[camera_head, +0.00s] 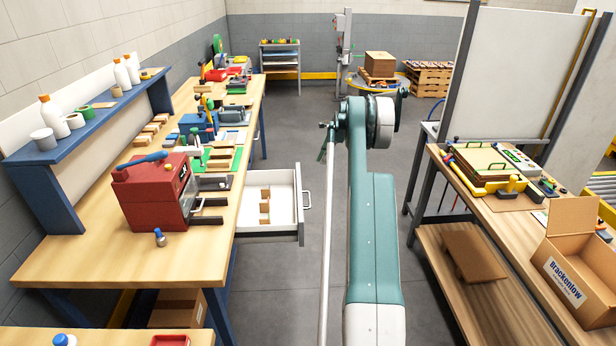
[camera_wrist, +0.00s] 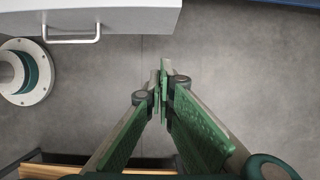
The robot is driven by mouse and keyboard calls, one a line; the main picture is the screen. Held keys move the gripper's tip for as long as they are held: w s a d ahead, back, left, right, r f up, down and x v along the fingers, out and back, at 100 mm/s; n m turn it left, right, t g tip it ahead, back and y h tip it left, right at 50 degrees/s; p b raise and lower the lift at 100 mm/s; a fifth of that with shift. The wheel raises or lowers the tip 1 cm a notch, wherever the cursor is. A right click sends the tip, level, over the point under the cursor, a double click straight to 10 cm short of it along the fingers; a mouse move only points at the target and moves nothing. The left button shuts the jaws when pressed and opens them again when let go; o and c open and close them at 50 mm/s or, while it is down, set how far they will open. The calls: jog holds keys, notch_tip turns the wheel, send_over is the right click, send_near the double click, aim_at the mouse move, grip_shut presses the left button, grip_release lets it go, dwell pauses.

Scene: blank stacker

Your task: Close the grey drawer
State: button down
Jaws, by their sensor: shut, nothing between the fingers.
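The grey drawer (camera_head: 284,208) is pulled out from under the left workbench. It is pale inside and holds several small wooden blocks (camera_head: 265,205). Its front faces right and carries a bar handle (camera_head: 308,199). In the wrist view the drawer (camera_wrist: 120,18) fills the top left, with the handle (camera_wrist: 72,33) on its edge. My gripper (camera_wrist: 163,75) is shut and empty, with its green-padded fingers over the grey floor. Its tips are below and right of the handle in that view, apart from the drawer. In the head view my arm hides most of the gripper.
The left workbench (camera_head: 90,255) carries a red machine (camera_head: 155,195) beside the drawer and several tools and fixtures. A right bench (camera_head: 510,225) holds a press-like fixture and an open cardboard box (camera_head: 580,265). The grey floor between the benches is clear around my arm.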

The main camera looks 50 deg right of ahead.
jog(key=shift+f, duration=0.1)
jog(key=w+a+f+b, duration=0.3)
jog(key=w+a+f, duration=0.2)
jog(key=f, duration=0.4)
jog(key=shift+w+a, duration=0.2)
jog(key=shift+w, duration=0.05)
dwell(0.5)
dwell(0.3)
jog(key=p, duration=0.1)
send_over(261, 187)
jog(key=shift+w, duration=0.2)
dwell(0.5)
jog(key=shift+s+d, duration=0.1)
jog(key=shift+d, duration=0.05)
